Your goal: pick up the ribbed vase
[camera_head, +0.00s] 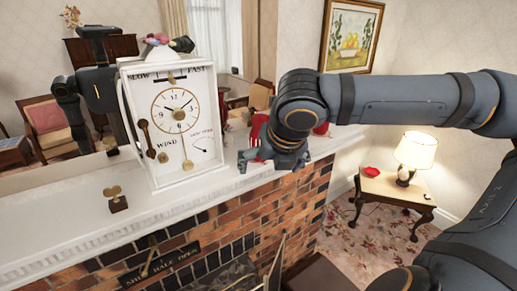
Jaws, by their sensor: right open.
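A red, striped-looking object (259,127), which may be the ribbed vase, stands on the white mantel (220,186) just behind my right gripper (272,160). The wrist and fingers hide much of it. Another bit of red (321,129) shows right of the wrist; I cannot tell whether it belongs to the same thing. My right gripper points down, open, with its fingers low over the mantel near its right end. I see nothing held between the fingers. My left gripper is not in view.
A tall white clock-like box (205,90) with dials stands left of my right gripper. A small brown heart-topped object (117,200) sits farther left. The brick front (290,205) drops below the mantel edge. A side table (385,190) with a lit lamp (414,150) stands at right.

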